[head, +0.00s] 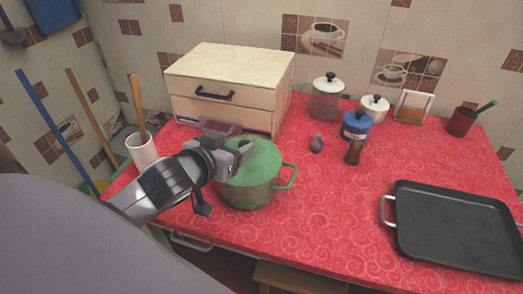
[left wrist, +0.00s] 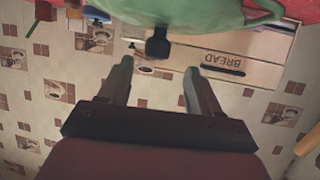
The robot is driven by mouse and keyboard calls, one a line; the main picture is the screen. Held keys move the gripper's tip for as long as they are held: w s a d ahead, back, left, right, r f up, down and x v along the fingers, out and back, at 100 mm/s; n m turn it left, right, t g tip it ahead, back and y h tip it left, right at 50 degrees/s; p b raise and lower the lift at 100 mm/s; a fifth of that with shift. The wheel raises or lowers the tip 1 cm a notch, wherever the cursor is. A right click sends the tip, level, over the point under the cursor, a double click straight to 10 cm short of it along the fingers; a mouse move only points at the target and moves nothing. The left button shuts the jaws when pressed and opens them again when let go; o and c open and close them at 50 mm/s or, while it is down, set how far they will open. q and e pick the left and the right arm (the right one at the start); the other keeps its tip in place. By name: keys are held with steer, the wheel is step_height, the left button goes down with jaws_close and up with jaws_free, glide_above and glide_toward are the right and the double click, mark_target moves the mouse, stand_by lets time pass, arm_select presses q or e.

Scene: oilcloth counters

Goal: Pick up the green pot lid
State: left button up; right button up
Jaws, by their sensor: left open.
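The green pot lid (head: 265,157) sits on a green pot (head: 247,194) near the front left of the red counter. In the left wrist view, which is upside down, the lid (left wrist: 190,12) is at the top and its dark knob (left wrist: 158,42) shows. My left gripper (head: 240,157) is over the left part of the lid and hides its knob in the head view. In the left wrist view its two fingers (left wrist: 158,66) are apart and empty, with the knob just beyond the tips, roughly centred between them. My right gripper is not in view.
A bread box (head: 225,88) stands behind the pot. A white holder (head: 142,150) is at the left edge. Jars, a blue canister (head: 355,126) and shakers stand behind right. A black tray (head: 458,225) lies at right. The counter between pot and tray is clear.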

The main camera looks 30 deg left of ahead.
mark_target(245, 143)
arm_select(q)
steer(key=shift+d+x, duration=0.15)
steer(key=shift+x, duration=1.55)
steer(key=shift+d+x, duration=0.15)
steer(key=shift+x, duration=1.5)
steer(key=shift+f, duration=0.1)
jaws_close()
